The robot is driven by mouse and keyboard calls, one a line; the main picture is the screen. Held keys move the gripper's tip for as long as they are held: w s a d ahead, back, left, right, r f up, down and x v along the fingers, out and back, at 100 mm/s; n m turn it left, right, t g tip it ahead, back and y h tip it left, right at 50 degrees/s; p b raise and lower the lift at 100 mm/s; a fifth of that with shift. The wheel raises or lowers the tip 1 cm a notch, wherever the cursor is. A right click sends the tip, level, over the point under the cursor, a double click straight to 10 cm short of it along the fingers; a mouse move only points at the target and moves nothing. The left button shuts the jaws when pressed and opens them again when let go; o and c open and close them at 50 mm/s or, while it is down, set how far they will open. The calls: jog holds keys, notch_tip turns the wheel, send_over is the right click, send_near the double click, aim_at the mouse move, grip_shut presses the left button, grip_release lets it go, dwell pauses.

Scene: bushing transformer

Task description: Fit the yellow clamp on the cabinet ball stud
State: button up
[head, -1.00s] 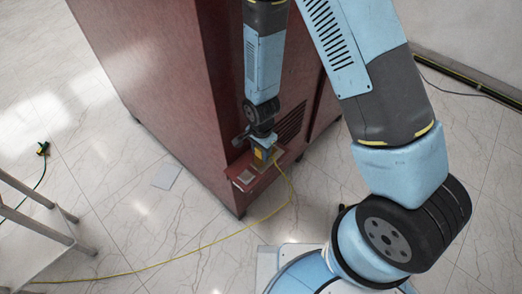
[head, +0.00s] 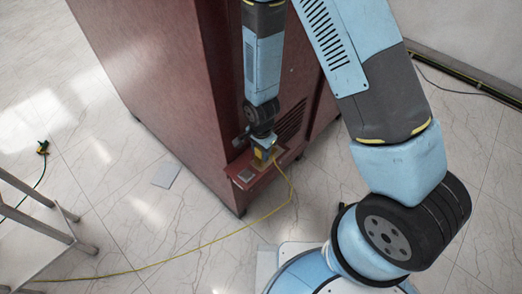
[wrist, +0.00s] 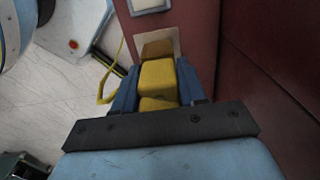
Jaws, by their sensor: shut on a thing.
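My gripper (wrist: 157,90) is shut on the yellow clamp (wrist: 158,74), with one blue finger on each side of it. In the head view my gripper (head: 264,146) points down, with the clamp (head: 262,161) at the small red ledge (head: 250,181) low on the dark red cabinet (head: 160,75). In the wrist view the clamp's darker far end lies over a beige plate (wrist: 175,42) on the ledge. I cannot tell whether it touches the plate. The ball stud is not visible; the clamp and gripper may hide it.
A yellow cable (head: 218,236) runs from the clamp across the floor to the left. A grey square (head: 246,175) is beside the clamp on the ledge.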

jog(key=shift+f, duration=0.15)
jog(key=o, duration=1.2)
jog(key=shift+c, duration=0.2)
jog(key=shift+r, duration=6.85)
jog(key=w+d+r+n+t+y, duration=0.1)
jog(key=d+r+n, duration=0.1)
jog(key=d+r, duration=0.7)
jog(key=w+d+r+n+t, duration=0.15)
jog(key=d+r, duration=0.35)
jog(key=r, duration=0.8)
jog(key=s+d+r+n+t+h, duration=0.1)
jog(key=s+d+r+n+t, duration=0.2)
jog(key=s+d+r, duration=0.9)
jog(key=shift+s+r+n, duration=0.5)
jog(key=shift+r+n, duration=0.05)
jog(key=shift+n, duration=0.2)
